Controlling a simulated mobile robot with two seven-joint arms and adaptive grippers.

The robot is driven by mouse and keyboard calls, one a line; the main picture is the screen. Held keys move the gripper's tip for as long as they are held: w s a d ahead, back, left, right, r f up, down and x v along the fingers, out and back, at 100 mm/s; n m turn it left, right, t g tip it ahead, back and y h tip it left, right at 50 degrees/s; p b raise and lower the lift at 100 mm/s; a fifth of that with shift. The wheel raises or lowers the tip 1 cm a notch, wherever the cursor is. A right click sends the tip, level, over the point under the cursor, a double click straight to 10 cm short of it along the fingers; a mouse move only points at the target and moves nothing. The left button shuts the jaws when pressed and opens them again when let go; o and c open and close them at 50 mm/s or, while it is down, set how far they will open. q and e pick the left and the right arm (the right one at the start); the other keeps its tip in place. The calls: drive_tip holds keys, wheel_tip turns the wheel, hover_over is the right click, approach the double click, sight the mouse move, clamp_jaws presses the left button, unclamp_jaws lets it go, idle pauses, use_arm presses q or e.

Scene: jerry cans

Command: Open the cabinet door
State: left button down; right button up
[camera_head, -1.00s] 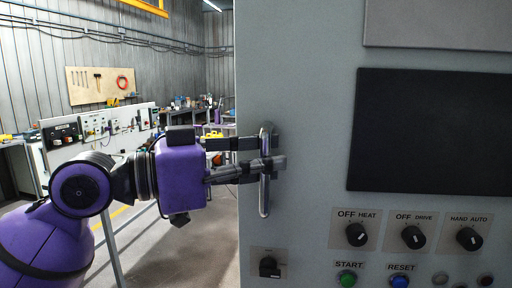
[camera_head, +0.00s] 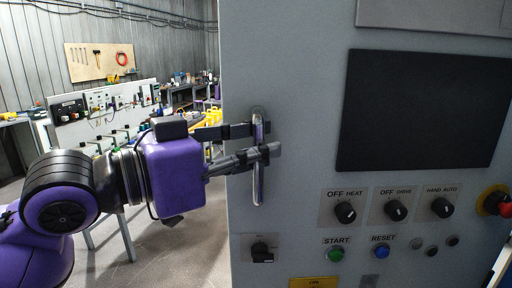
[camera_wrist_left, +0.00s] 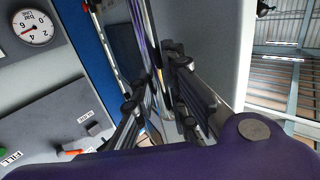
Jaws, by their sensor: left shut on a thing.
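The cabinet door (camera_head: 290,120) is a large grey panel filling the right half of the head view. Its vertical metal handle (camera_head: 258,186) is near the door's left edge. My left gripper (camera_head: 262,142) comes in from the left and is shut on the handle's upper middle part. In the left wrist view, my left gripper's dark fingers (camera_wrist_left: 158,105) lie on both sides of a shiny bar. Whether the door stands ajar is hard to tell. My right gripper is not in view.
The door carries a dark screen (camera_head: 425,110), several black knobs, a green button (camera_head: 336,254), a blue button (camera_head: 382,252) and a red knob (camera_head: 494,202). A workbench panel (camera_head: 100,112) stands behind my left arm. The wrist view shows a round gauge (camera_wrist_left: 33,27).

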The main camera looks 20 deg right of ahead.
use_arm(q)
drive_tip(key=shift+s+r, duration=0.2)
drive_tip(key=shift+r, duration=0.55)
drive_tip(key=c, duration=1.7)
unclamp_jaws()
drive_tip(key=shift+d, duration=0.1)
drive_tip(key=shift+a+f, duration=0.1)
drive_tip(key=shift+a, duration=0.45)
drive_tip(key=v, duration=0.7)
drive_tip(key=f+v, duration=0.1)
drive_tip(key=v, duration=0.2)
drive_tip(key=shift+a+f, duration=0.1)
drive_tip(key=shift+a, duration=0.25)
drive_tip(key=shift+a, duration=0.1)
